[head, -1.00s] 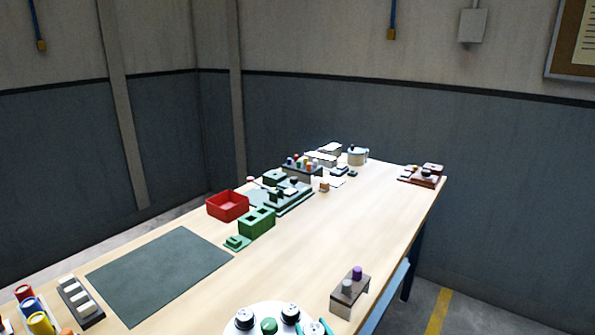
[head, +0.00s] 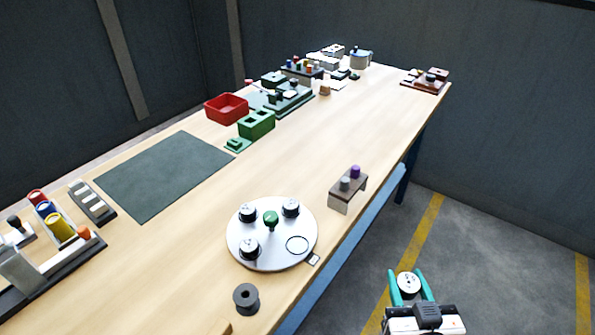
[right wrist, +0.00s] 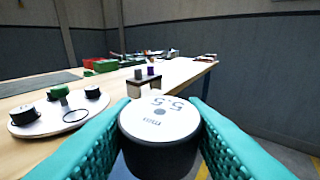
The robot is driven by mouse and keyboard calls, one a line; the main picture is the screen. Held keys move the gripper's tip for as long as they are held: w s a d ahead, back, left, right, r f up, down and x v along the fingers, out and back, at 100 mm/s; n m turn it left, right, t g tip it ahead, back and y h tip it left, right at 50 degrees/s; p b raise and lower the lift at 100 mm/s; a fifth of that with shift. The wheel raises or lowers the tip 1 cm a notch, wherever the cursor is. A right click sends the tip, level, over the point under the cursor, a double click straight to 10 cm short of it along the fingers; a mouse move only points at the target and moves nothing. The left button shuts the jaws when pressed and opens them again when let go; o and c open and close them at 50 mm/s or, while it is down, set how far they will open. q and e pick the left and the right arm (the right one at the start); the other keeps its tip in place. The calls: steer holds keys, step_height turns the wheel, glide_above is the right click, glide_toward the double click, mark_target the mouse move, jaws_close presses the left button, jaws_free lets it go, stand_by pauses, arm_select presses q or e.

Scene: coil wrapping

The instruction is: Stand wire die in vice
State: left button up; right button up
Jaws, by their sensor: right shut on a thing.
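My right gripper (head: 409,283) is shut on a wire die (head: 408,284), a short dark cylinder with a white top. It is beyond the table's right edge, over the floor. In the right wrist view the die (right wrist: 160,130) sits between the teal fingers, its top marked 5.5 mm. A round white plate (head: 270,256) holds three similar dies (head: 290,208), a green knob (head: 271,219) and an empty ringed spot (head: 297,245). I cannot tell surely which thing is the vice; a grey metal block on a dark base (head: 20,272) stands at the lower left. My left gripper is not in view.
A small stand with pegs (head: 348,188) and a dark spool (head: 246,298) are near the table's right edge. A green mat (head: 160,178), green block (head: 257,124) and red bin (head: 227,108) lie farther left. The middle of the table is clear.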

steer(key=w+a+n+y, duration=0.2)
steer(key=w+a+y, duration=0.1)
steer(key=w+a, duration=0.6)
steer(key=n+g+y, duration=0.1)
steer(key=n+y, duration=0.1)
steer(key=y, duration=0.1)
glide_above(297, 245)
steer(key=shift+r, duration=0.45)
step_height(297, 245, down, 10)
steer(key=shift+r+p, duration=0.2)
steer(key=shift+p, duration=0.15)
steer(key=shift+f, duration=0.15)
steer(key=o, duration=1.1)
steer(key=shift+o, duration=0.2)
steer(key=shift+f, duration=0.1)
